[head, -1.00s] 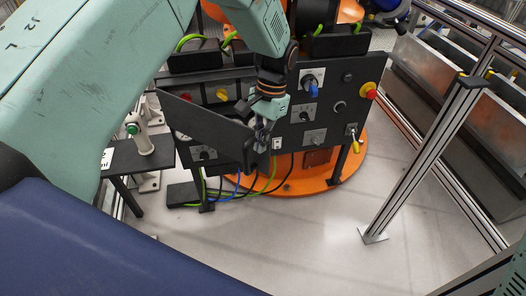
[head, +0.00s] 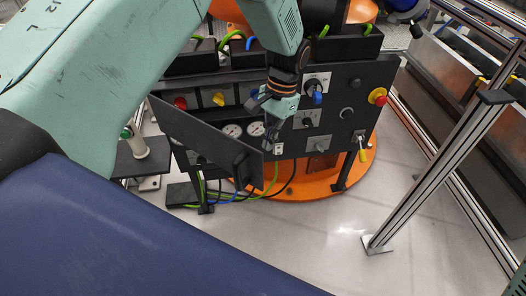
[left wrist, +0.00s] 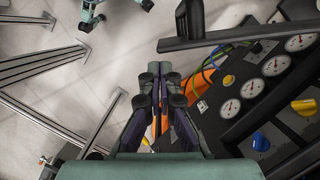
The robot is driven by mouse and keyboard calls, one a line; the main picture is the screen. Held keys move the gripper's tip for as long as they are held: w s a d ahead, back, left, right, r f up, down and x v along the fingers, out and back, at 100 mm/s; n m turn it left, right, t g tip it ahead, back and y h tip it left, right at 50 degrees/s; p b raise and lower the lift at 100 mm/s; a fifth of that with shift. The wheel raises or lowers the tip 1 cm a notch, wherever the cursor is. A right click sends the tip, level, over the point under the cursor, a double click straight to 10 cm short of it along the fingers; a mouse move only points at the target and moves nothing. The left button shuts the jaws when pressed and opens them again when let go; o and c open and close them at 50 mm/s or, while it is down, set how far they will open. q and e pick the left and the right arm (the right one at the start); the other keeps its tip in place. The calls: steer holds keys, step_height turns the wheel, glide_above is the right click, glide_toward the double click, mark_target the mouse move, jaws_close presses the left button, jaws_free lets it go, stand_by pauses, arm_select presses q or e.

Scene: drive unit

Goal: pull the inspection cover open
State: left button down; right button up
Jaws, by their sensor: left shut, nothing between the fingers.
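The inspection cover (head: 205,138) is a dark flat panel on the left of the black control panel (head: 345,85). It stands swung out at an angle, and white round gauges (head: 232,131) show behind it. Its dark handle (head: 240,168) is near the free edge. My left gripper (head: 270,138) is just right of that edge, shut and empty, apart from the handle. In the left wrist view the shut fingers (left wrist: 160,72) point away from the camera, and the cover (left wrist: 230,36) shows nearly edge-on at the top. My right gripper is not in view.
The panel carries knobs, a red emergency button (head: 377,96) and a yellow-tipped lever (head: 362,153). A small side table (head: 135,165) stands at the left. A metal frame post (head: 430,180) rises at the right. The floor in front is clear.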

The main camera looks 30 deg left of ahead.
mark_target(261, 167)
arm_select(q)
steer(key=x, duration=0.6)
steer(key=s+p+x, duration=0.1)
steer(key=x, duration=0.2)
steer(key=shift+s+a, duration=0.1)
steer(key=shift+a, duration=0.1)
steer(key=shift+s+a+r+p, duration=0.1)
steer(key=shift+s+r+p, duration=0.05)
steer(key=shift+s+p, duration=0.3)
steer(key=shift+s+a+p, duration=0.2)
steer(key=shift+s+p, duration=0.1)
steer(key=shift+s, duration=0.35)
steer(key=shift+s+a, duration=0.1)
steer(key=shift+s, duration=0.25)
